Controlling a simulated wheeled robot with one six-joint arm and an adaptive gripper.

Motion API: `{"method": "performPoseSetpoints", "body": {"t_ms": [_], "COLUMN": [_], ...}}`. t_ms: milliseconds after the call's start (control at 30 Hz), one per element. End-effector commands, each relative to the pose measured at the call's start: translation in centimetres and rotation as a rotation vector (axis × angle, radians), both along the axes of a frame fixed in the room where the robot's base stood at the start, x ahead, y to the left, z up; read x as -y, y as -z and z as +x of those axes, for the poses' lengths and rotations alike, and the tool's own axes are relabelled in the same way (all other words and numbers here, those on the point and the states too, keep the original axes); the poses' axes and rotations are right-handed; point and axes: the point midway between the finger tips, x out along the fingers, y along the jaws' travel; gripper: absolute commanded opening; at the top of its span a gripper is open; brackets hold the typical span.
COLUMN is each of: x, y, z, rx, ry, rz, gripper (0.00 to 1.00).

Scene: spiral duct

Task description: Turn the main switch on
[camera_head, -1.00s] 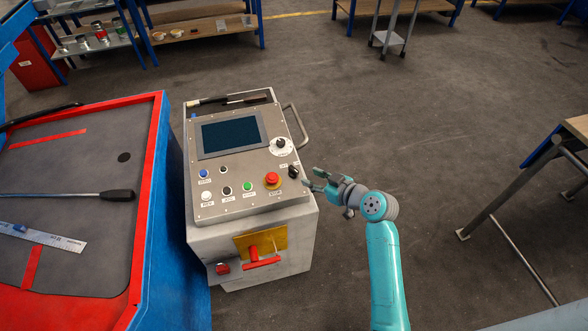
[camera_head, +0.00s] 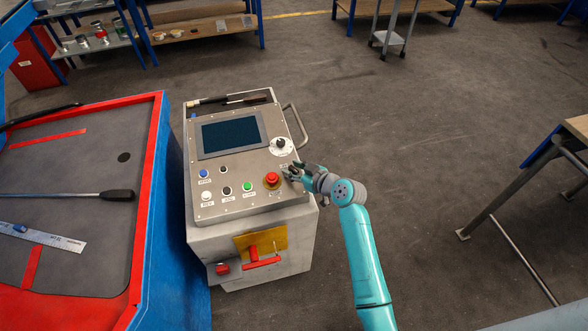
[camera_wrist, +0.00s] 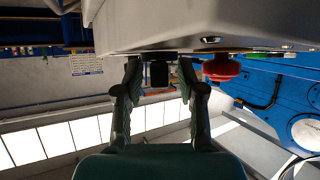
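The grey control cabinet (camera_head: 215,240) has a sloped panel. A small black switch knob at the panel's lower right is mostly hidden by my gripper (camera_head: 291,172) in the head view. In the wrist view the black knob (camera_wrist: 159,74) sits between the two fingers of my gripper (camera_wrist: 159,64). On the cabinet front is a red handle (camera_head: 262,263) on a yellow plate (camera_head: 247,241).
A black-and-white dial (camera_head: 281,146) sits above my gripper, beside a metal side handle (camera_head: 297,125). Several small buttons and a dark screen (camera_head: 230,135) fill the panel. A blue and red machine (camera_head: 150,200) stands at left.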

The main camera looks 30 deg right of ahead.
Motion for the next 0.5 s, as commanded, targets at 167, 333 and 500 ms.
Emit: {"method": "performPoseSetpoints", "body": {"t_ms": [167, 333, 500], "x": [0.01, 0.02, -0.05], "y": [0.02, 0.09, 0.16], "z": [-0.03, -0.06, -0.11], "rx": [0.0, -0.002, -0.003], "ry": [0.0, 0.001, 0.014], "rz": [0.0, 0.0, 0.002], "gripper": [0.0, 0.0, 0.0]}}
